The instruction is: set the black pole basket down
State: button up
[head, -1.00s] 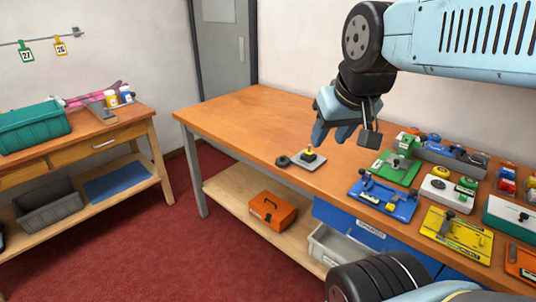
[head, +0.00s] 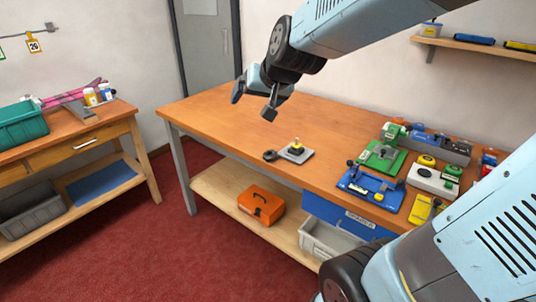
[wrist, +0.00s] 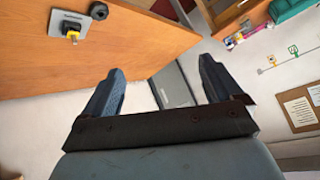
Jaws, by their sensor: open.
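The small round black piece (head: 270,156), which I take to be the black pole basket, sits on the wooden bench. It is just left of a grey plate (head: 306,155) that carries a dark block with a yellow upright post (head: 296,146). In the wrist view the black piece (wrist: 99,11) looks ring-like, beside the plate (wrist: 60,22). My gripper (head: 252,103) is in the air above the far left part of the bench, apart from the black piece. Its jaws (wrist: 161,68) are spread with nothing between them.
Several fixtures, including a green one (head: 382,157) and a blue one (head: 368,190), stand on the bench to the right. The bench's left part (head: 205,110) is bare. An orange box (head: 261,205) lies on the lower shelf. A side table (head: 105,128) stands at left.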

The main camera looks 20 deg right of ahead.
aim_at(266, 156)
jog(key=w+a+f+m+t+h, duration=0.2)
jog(key=w+a+f+m, duration=0.1)
jog(key=w+f, duration=0.4)
jog(key=w+a+f+m+t+h, duration=0.1)
jog(key=w+a+f+m+h, duration=0.2)
jog(key=w, duration=0.7)
jog(key=s+d+f+m+g+h, duration=0.1)
jog(key=s+d+f+m+h, duration=0.3)
jog(key=f, duration=0.6)
jog(key=s+a+f+g+h, duration=0.1)
jog(key=s+f+h, duration=0.1)
jog(key=f+h, duration=0.6)
jog(key=shift+y, duration=0.6)
jog(key=x, duration=0.4)
jog(key=f+x, duration=0.1)
jog(key=x, duration=0.9)
jog(key=shift+f, duration=0.2)
jog(key=shift+c, duration=0.4)
jog(key=c, duration=1.1)
jog(key=shift+r, duration=0.1)
jog(key=shift+c, duration=0.2)
